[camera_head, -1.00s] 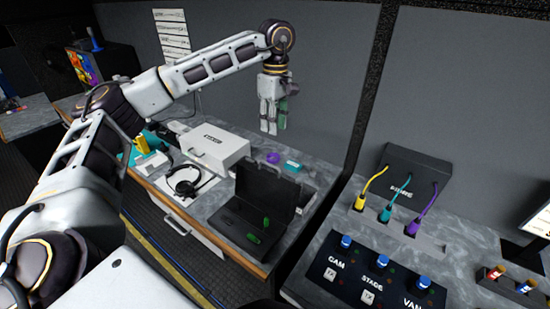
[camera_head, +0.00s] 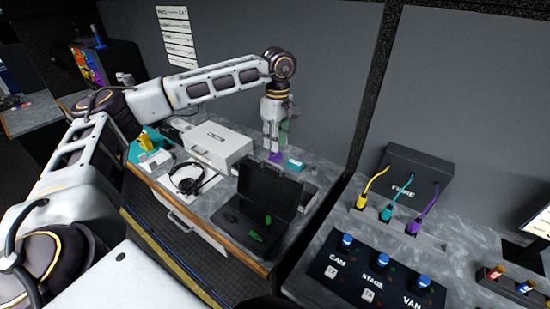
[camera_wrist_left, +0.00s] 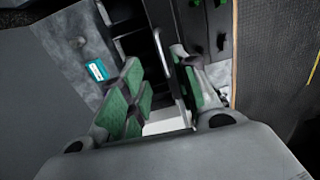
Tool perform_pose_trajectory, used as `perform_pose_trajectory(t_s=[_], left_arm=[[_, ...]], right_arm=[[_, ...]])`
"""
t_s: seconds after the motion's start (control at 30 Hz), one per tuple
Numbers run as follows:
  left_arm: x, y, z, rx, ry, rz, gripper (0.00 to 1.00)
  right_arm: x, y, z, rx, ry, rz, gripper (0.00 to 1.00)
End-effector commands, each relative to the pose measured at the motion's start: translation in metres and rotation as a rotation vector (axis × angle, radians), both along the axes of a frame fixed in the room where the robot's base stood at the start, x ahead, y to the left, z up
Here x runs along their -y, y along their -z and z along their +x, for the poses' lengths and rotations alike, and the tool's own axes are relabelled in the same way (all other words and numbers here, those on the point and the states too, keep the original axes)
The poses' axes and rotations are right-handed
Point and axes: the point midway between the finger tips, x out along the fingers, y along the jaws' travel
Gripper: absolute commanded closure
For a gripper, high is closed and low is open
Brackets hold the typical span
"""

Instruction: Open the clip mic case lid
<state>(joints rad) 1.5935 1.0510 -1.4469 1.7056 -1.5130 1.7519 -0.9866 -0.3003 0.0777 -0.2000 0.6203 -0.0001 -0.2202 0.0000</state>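The black case (camera_head: 246,208) sits near the front edge of the grey counter, its lid (camera_head: 270,187) standing up at the back. I take it for the clip mic case, though I cannot read a label. Small green pieces (camera_head: 255,236) lie in its base. My left gripper (camera_head: 272,148) points down above the counter, behind the lid and apart from it. In the left wrist view its green-padded fingers (camera_wrist_left: 160,95) are spread, with dark surfaces beyond them and no object clearly held. My right gripper is out of view.
A white case (camera_head: 218,145) stands left of the black one, with a headset (camera_head: 190,180) in front of it. A teal box (camera_head: 294,165) sits behind the lid. A button panel (camera_head: 372,272) and cable box (camera_head: 408,178) fill the right counter.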

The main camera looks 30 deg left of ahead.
Motion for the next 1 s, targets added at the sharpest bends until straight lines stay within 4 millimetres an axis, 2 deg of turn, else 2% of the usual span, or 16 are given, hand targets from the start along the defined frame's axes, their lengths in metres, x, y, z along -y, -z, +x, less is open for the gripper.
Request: perform_pose_trajectory(t_s=[0.3,0.5,0.7,1.0], left_arm=[[-0.001,0.042,-0.003,-0.001,0.000,0.001,0.70],[-0.001,0.063,-0.003,-0.001,-0.001,0.000,0.70],[-0.001,0.073,-0.004,0.000,0.000,0.001,0.70],[0.000,0.074,-0.004,0.000,0.000,0.000,0.70]], right_arm=[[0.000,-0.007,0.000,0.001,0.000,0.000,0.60],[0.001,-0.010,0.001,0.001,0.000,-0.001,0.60],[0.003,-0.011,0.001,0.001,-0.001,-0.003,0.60],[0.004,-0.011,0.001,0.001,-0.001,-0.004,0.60]])
